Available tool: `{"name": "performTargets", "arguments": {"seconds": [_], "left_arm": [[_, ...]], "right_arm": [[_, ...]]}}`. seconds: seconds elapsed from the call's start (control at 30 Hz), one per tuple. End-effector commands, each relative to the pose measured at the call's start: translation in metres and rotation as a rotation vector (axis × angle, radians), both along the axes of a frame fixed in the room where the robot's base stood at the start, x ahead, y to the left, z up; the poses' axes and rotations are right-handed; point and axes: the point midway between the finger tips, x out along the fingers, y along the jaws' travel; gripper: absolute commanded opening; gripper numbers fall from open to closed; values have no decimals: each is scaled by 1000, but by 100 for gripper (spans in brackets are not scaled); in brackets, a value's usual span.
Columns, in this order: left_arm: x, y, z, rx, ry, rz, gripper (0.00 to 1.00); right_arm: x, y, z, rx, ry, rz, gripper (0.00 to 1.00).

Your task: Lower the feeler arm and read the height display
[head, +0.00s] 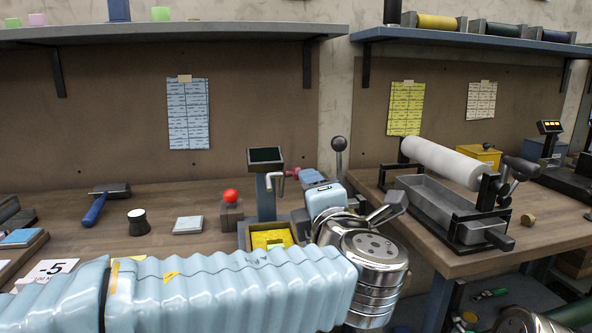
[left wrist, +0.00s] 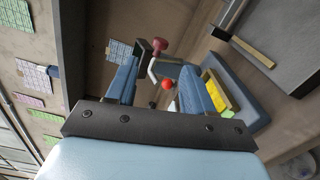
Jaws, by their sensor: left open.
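A height gauge stands on the left bench in the head view, with a dark display (head: 265,155) on a blue-grey post (head: 266,196). I cannot read a figure on it. A bent metal arm with a dark red knob (head: 293,172), apparently the feeler arm, sticks out beside the post. In the left wrist view the bent arm and its red knob (left wrist: 158,46) show between my fingers' lines, beyond the tips. My left gripper (left wrist: 158,72) is open and empty, its blue fingers facing the gauge. In the head view its wrist partly hides it. My right gripper is not seen.
A red ball on a grey block (head: 231,196) stands left of the post. A yellow piece (head: 270,238) lies in a tray in front. A hammer (head: 102,201) and a small dark-and-white cylinder (head: 138,222) lie further left.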

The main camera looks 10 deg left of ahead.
Motion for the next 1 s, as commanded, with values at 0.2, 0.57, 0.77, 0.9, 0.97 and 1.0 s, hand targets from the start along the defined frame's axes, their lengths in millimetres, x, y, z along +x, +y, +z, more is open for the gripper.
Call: {"name": "performTargets", "arguments": {"seconds": [0.2,0.57,0.77,0.9,0.97,1.0], "left_arm": [[50,17,-1,0,2,6,52],[106,34,-3,-1,2,2,52],[112,36,-4,-1,1,2,52],[112,36,-4,-1,1,1,52],[111,36,-4,-1,1,1,48],[111,36,-4,0,1,1,42]], "right_arm": [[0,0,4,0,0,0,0],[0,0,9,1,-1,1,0],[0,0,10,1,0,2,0],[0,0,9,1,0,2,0],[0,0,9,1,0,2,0],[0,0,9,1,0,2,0]]}}
